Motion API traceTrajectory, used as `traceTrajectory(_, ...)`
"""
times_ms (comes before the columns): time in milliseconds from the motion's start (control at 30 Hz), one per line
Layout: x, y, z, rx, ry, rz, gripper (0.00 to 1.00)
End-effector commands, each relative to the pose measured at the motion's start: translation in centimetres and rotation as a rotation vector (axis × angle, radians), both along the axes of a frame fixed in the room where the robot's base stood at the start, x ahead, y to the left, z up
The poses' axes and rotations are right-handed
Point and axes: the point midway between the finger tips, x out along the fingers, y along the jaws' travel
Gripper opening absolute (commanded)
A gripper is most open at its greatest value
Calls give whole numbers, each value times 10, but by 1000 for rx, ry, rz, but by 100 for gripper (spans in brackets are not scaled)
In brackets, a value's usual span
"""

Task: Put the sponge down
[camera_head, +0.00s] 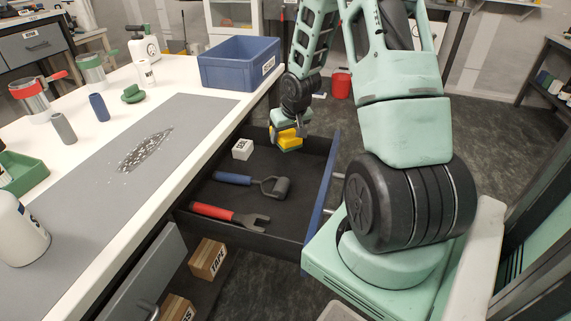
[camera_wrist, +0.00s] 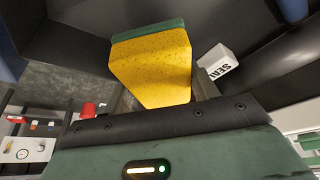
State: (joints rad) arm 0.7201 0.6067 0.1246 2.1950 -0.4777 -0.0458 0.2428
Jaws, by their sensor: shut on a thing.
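A yellow sponge (camera_head: 289,141) with a green layer is held in my gripper (camera_head: 285,130), over the far end of an open drawer (camera_head: 262,236) with a blue front. In the wrist view the sponge (camera_wrist: 155,65) fills the space ahead of my gripper (camera_wrist: 165,105), its green layer at the top edge. My gripper is shut on it. I cannot tell whether the sponge touches the drawer floor.
The drawer holds a small white box (camera_head: 242,149), a blue-handled tool (camera_head: 233,178) and a red-handled tool (camera_head: 229,215). The white bench (camera_head: 215,108) carries a blue bin (camera_head: 238,66) near the drawer. Free drawer floor lies right of the white box.

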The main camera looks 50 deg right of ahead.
Motion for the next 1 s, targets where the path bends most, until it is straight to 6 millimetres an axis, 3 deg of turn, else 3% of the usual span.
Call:
traceTrajectory(33, 0, 2, -15, 1, 4, 3, 40)
traceTrajectory(100, 0, 1, -27, 2, 3, 1, 40)
traceTrajectory(367, 0, 1, -48, 1, 1, 1, 40)
traceTrajectory(567, 0, 1, -76, 1, 2, 1, 40)
traceTrajectory(967, 0, 1, -82, 0, 0, 0, 40)
traceTrajectory(1000, 0, 1, -82, 0, 0, 1, 61)
